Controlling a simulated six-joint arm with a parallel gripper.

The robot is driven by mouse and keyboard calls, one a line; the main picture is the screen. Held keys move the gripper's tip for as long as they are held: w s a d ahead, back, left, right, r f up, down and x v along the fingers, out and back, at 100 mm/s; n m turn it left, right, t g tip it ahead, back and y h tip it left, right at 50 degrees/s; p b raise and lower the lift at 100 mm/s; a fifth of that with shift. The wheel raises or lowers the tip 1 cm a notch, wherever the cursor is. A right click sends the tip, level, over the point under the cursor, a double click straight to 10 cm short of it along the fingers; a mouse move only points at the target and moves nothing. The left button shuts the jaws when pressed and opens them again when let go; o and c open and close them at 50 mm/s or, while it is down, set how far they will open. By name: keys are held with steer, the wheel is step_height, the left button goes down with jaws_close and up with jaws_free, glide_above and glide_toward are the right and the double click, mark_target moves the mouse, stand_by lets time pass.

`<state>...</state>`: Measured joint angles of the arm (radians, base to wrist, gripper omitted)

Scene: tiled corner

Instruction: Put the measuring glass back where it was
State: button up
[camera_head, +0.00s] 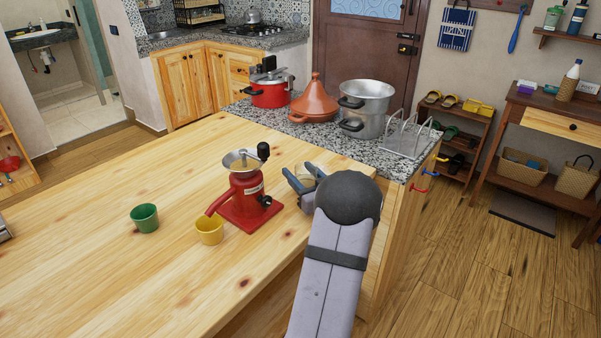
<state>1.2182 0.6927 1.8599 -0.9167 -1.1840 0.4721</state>
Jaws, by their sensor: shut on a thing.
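My gripper (304,178) has blue-grey fingers and is at the right part of the wooden table (110,240), near its right edge. It is shut on the measuring glass (308,180), a small clear vessel mostly hidden by the fingers and my wrist. I cannot tell whether the glass touches the tabletop. A red grinder (245,195) with a metal hopper and black-knobbed crank stands just left of my gripper.
A yellow cup (209,230) stands below the grinder's spout, and a green cup (145,218) is farther left. Behind, the granite counter (300,130) holds a red pot (270,92), a tagine (314,105), steel pots (364,110) and a wire rack (405,140).

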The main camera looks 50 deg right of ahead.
steer(key=o, duration=1.2)
steer(key=shift+c, duration=0.2)
steer(key=shift+r+p, duration=0.25)
steer(key=shift+p, duration=0.05)
steer(key=shift+s+a+f, duration=0.1)
steer(key=shift+s+f, duration=0.05)
steer(key=shift+s, duration=0.2)
steer(key=b+v, duration=0.1)
steer(key=v, duration=1)
steer(key=shift+s+a, duration=0.1)
steer(key=shift+a, duration=0.05)
